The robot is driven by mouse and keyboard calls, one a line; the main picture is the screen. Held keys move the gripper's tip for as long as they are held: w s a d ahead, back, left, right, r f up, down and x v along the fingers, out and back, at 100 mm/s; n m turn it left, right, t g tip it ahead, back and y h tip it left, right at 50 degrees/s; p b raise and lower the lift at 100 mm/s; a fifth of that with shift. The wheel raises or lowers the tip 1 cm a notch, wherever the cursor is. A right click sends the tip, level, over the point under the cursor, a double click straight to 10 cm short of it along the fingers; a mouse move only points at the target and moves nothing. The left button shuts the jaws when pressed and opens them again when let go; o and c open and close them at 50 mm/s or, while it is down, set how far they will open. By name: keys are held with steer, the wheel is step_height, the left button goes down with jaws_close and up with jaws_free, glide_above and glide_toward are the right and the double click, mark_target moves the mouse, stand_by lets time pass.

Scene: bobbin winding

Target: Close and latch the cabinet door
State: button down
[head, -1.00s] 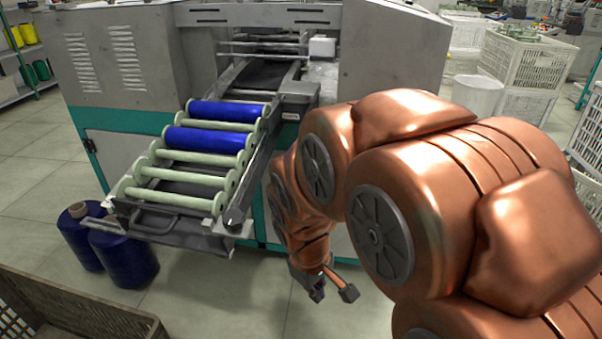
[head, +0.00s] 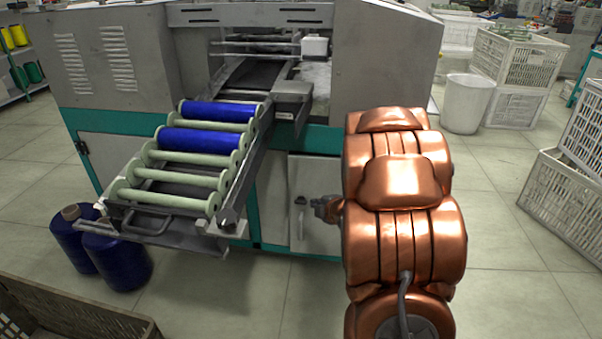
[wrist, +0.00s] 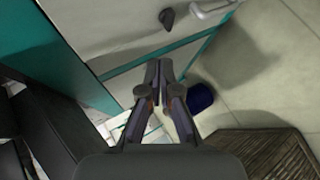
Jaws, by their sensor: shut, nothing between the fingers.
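The grey cabinet door (head: 309,180) is in the lower front of the machine, right of the bobbin rack, and is partly hidden by my arm. A light upright handle (head: 300,217) shows on it. I cannot tell whether the door is flush with its frame. In the wrist view a grey panel (wrist: 105,22) with a teal border bears a dark latch knob (wrist: 168,17) and a pale handle (wrist: 210,10). My gripper (head: 318,204) is in front of the door, right of the handle. In the wrist view its fingers (wrist: 158,66) are together and empty, below the knob.
The bobbin rack (head: 165,198) with blue bobbins juts out left of the door. Dark blue spools (head: 118,262) stand on the floor below it. A brown crate (head: 80,312) is at front left; white crates (head: 565,210) are at right.

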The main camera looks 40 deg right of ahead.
mark_target(293, 167)
steer(key=w+r+n+t+y+b, duration=0.1)
steer(key=w+t, duration=0.1)
steer(key=w, duration=0.1)
steer(key=w+r+n+t+y+b, duration=0.1)
steer(key=w+t, duration=0.1)
steer(key=w, duration=0.2)
steer(key=w+d+r+n+t+y+b, duration=0.1)
steer(key=w+n+t, duration=0.1)
steer(key=w, duration=0.1)
steer(key=shift+w+r, duration=0.1)
steer(key=shift+w, duration=0.1)
steer(key=shift+w+d+b, duration=0.4)
steer(key=shift+w+d, duration=0.25)
steer(key=shift+w, duration=0.05)
stand_by(0.3)
